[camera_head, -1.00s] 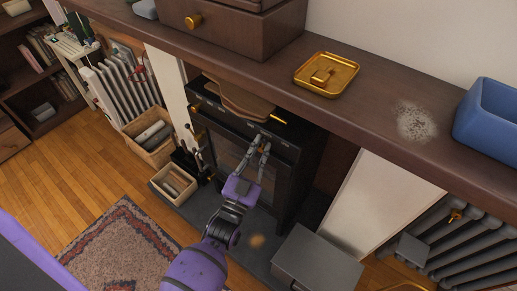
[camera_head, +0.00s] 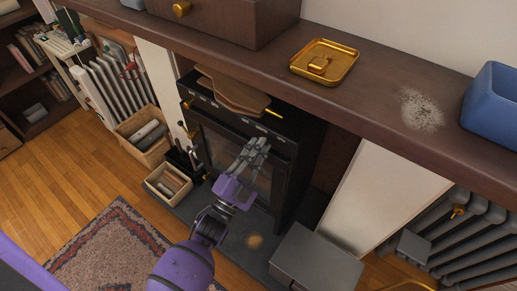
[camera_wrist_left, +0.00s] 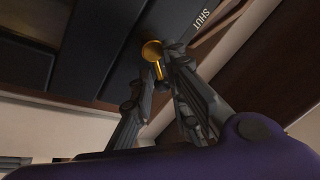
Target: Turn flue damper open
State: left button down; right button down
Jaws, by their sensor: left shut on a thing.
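The black stove (camera_head: 292,150) stands under the mantel shelf. My left gripper (camera_head: 259,143) is at the upper front of the stove. In the left wrist view its fingers (camera_wrist_left: 157,75) are closed about the knob's stem. In the head view the gripper hides this knob, and the damper plate is not visible. My right gripper is out of view.
Brown bellows-like boards (camera_head: 235,92) with a brass tip lie on the stove top, close above my gripper. The mantel shelf (camera_head: 385,75) overhangs, holding a brass tray (camera_head: 343,47) and a blue box (camera_head: 492,105). A grey box (camera_head: 315,262) stands on the hearth.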

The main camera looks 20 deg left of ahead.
pick_arm(q)
jog(key=shift+d, duration=0.1)
jog(key=c, duration=1.8)
grip_release()
jog(key=shift+f, duration=0.1)
jog(key=shift+c, duration=0.2)
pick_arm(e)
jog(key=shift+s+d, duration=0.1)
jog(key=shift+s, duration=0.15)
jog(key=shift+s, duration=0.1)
pick_arm(q)
jog(key=shift+s, duration=0.1)
jog(key=v, duration=1.2)
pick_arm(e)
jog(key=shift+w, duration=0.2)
